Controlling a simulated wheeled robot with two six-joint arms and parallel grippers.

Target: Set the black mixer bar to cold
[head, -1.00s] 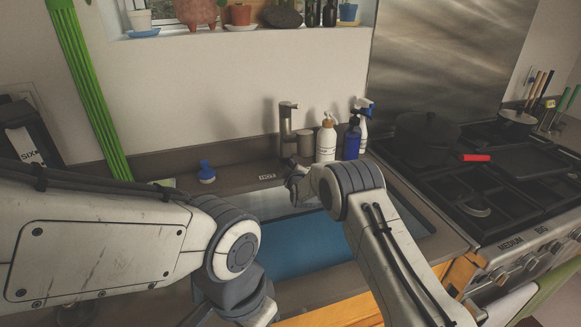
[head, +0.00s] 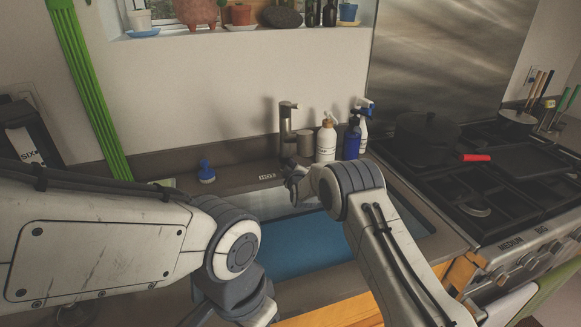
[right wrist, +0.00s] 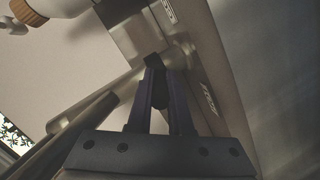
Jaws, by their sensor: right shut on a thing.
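The black mixer bar (right wrist: 160,92) shows in the right wrist view as a dark piece between my right gripper's fingers (right wrist: 163,95), which are shut on it. It sits by a metal fitting (right wrist: 180,54), between two small labels, one at the top (right wrist: 168,12) and one lower right (right wrist: 208,98); I cannot read them surely. In the head view my right gripper (head: 291,183) is at the sink's back edge, in front of the metal faucet (head: 286,130), and the bar cannot be made out. My left arm crosses the lower left; its gripper is not visible.
The blue-looking sink basin (head: 310,243) lies below my arms. A white pump bottle (head: 326,140) and a blue spray bottle (head: 352,138) stand right of the faucet. The stove (head: 480,195) is at the right.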

